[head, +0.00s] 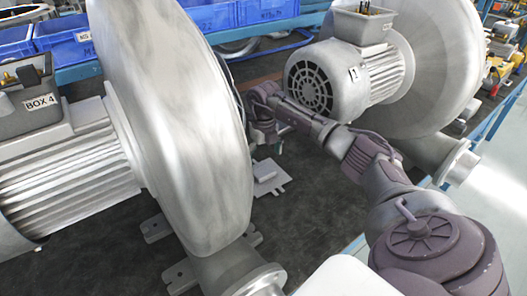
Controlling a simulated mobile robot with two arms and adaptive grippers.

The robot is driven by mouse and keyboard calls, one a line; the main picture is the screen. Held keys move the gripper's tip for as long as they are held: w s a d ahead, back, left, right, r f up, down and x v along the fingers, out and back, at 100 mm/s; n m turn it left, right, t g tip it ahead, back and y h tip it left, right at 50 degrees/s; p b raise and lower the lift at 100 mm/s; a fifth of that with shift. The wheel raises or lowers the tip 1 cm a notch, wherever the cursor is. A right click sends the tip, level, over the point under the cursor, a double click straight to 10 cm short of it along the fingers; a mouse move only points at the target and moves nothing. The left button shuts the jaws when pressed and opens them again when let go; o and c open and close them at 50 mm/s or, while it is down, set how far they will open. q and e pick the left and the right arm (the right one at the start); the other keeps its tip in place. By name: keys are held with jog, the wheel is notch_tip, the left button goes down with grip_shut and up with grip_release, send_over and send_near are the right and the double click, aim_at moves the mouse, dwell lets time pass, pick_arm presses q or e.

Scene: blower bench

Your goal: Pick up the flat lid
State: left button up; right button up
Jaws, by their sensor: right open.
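A light grey flat piece (268,180), which looks like the flat lid, lies on the dark bench top between the two blowers. A raised block shows on it, and I cannot tell whether that is part of it. My right gripper (275,148) points down just behind and above this piece, apart from it. It is small in the picture and partly hidden by the near blower housing; it is open and holds nothing that I can see. My left gripper is not in view.
A second blower (440,60) stands behind right, close to my right arm. Blue bins (265,12) line the back. Dark bench top (310,215) is clear in front.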

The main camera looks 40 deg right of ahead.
aim_at(264, 171)
notch_tip(264, 171, down, 5)
jog(key=shift+s+a+f+p, duration=0.1)
jog(key=shift+s+p, duration=0.05)
jog(key=shift+p, duration=0.3)
jog(key=shift+c, duration=0.2)
jog(key=c, duration=1.2)
